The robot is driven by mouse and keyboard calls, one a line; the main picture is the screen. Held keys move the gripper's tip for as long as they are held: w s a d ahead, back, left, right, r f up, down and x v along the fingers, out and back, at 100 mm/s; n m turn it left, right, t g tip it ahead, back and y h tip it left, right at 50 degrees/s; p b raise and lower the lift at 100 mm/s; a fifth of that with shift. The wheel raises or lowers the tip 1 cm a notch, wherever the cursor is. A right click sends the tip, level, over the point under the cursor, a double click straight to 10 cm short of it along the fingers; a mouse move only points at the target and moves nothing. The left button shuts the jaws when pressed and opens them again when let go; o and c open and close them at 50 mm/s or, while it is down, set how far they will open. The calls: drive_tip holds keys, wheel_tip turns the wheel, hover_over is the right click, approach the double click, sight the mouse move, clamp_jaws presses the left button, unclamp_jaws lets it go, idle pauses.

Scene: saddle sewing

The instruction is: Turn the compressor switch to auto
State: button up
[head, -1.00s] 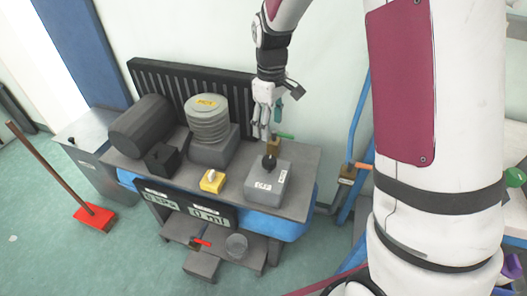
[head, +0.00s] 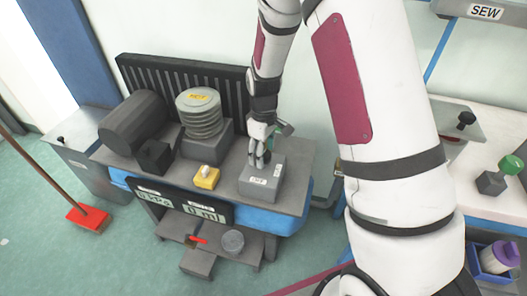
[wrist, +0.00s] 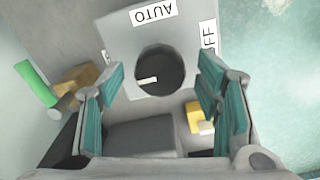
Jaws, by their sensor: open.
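The compressor switch is a round black knob (wrist: 160,72) with a white pointer mark, on top of a grey box (head: 262,187). In the wrist view the AUTO label (wrist: 153,12) is above the knob and a partly hidden label ending in FF (wrist: 208,36) is at upper right. The white mark lies left of the knob's middle, toward neither label. My gripper (wrist: 160,88) is open, with its teal-padded fingers apart on either side of the knob. In the head view my gripper (head: 261,152) is down at the box and mostly hides the knob.
A yellow box with a white knob (head: 206,178) stands left of the switch box. A ribbed grey cylinder (head: 198,112) and dark tank (head: 135,122) stand farther left. A brass valve (wrist: 75,80) with a green handle (wrist: 36,82) is close beside my gripper.

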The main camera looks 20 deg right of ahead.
drive_tip(key=shift+c, duration=0.6)
drive_tip(key=c, duration=1)
drive_tip(key=shift+c, duration=0.2)
drive_tip(key=shift+m, duration=0.3)
drive_tip(key=m, duration=0.4)
drive_tip(key=shift+p, duration=0.35)
drive_tip(key=m, duration=0.5)
drive_tip(key=shift+p, duration=0.35)
drive_tip(key=m+p, duration=0.1)
drive_tip(key=m, duration=0.3)
drive_tip(key=shift+m+p, duration=0.4)
drive_tip(key=shift+m, duration=1.7)
